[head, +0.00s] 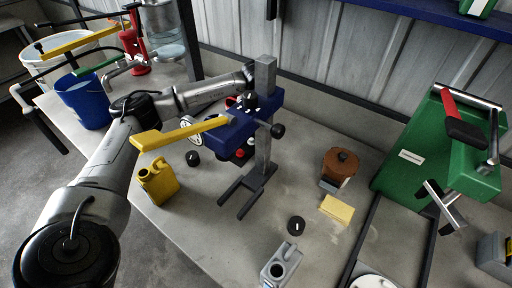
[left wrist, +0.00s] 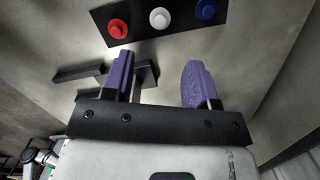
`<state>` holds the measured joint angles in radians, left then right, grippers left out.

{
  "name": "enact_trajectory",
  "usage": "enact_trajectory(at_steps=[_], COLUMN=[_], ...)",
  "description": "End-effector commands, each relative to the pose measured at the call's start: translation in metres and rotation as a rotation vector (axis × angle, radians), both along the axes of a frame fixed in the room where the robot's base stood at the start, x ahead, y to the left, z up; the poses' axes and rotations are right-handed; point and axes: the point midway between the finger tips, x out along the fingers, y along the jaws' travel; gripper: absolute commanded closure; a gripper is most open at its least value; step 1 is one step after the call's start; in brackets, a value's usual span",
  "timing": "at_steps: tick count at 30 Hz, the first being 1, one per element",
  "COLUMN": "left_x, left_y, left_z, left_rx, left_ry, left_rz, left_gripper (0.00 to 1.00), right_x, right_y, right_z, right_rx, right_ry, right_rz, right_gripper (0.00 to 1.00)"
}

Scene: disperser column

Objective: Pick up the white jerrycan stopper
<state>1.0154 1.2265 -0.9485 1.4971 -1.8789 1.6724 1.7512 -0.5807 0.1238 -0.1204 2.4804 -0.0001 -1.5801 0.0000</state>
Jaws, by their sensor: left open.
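The white stopper (left wrist: 159,17) sits on a dark strip (left wrist: 180,28) in the left wrist view, between a red stopper (left wrist: 117,28) and a blue stopper (left wrist: 205,9). My left gripper (left wrist: 160,62) is open and empty, with its two purple fingers apart. The white stopper lies beyond the fingertips, roughly in line with the gap between them. In the head view my left arm reaches behind the disperser column (head: 264,105), which hides the gripper. The white stopper cannot be made out there. My right gripper is not in view.
The column's blue head and yellow lever (head: 180,133) stand close to my left arm. A yellow jerrycan (head: 158,182), a grey jerrycan (head: 281,268), a brown-topped container (head: 340,165) and a yellow block (head: 337,209) stand on the table. A green machine (head: 415,150) is at the right.

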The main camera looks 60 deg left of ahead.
Motion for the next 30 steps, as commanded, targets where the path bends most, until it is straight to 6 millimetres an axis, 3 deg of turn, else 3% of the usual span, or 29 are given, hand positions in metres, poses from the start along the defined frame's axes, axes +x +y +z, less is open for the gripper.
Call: enact_trajectory(at_steps=[3,9,20,30], left_x=[0.000,0.000,0.000,0.002], left_y=[0.003,0.005,0.007,0.010], left_z=[-0.025,-0.052,-0.068,-0.108], left_rx=[0.000,-0.002,-0.003,-0.003], left_ry=[0.004,0.002,0.001,0.002], left_rz=[0.001,0.000,0.000,0.000], left_gripper=[0.47,0.47,0.47,0.47], right_x=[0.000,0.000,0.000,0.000], right_y=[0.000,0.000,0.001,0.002], right_z=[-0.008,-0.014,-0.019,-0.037], right_rx=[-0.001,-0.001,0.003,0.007], right_ry=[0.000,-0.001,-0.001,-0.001], right_rz=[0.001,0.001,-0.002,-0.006], right_gripper=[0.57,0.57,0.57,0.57])
